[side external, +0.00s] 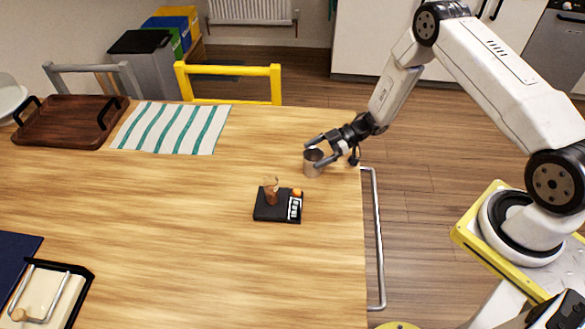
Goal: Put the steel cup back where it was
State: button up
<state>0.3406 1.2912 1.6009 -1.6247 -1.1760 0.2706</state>
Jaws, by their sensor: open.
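The steel cup (312,168) stands upright on the wooden table near its right edge, toward the back. My gripper (318,152) is open, with its fingers around the upper part of the cup, one on the far side and one on the near side. The near finger overlaps part of the cup in the picture, so I cannot tell whether it touches. No mark on the table shows an earlier place of the cup.
A black scale (270,212) with a small brown item (271,191) and an orange object (297,192) on it sits in front of the cup. A striped cloth (172,128) and wooden tray (70,122) lie at back left. A metal rail (378,240) runs along the right edge.

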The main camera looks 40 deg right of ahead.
jog(key=shift+r, duration=0.15)
jog(key=v, duration=1.2)
dwell(0.5)
jog(key=w+a+r+m+t+h, duration=0.1)
jog(key=w+r+m+t+h, duration=0.4)
jog(key=r+h, duration=0.55)
jog(key=s+a+r+m+g+h, duration=0.1)
jog(key=s+a+r+m+g, duration=0.1)
jog(key=s, duration=0.7)
jog(key=s+a+r+m+g+h, duration=0.1)
jog(key=s+a+r+m+g, duration=0.2)
jog(key=s, duration=0.7)
jog(key=a+m+g, duration=0.2)
jog(key=a+m, duration=0.1)
jog(key=shift+a+m, duration=0.15)
jog(key=shift+m, duration=0.15)
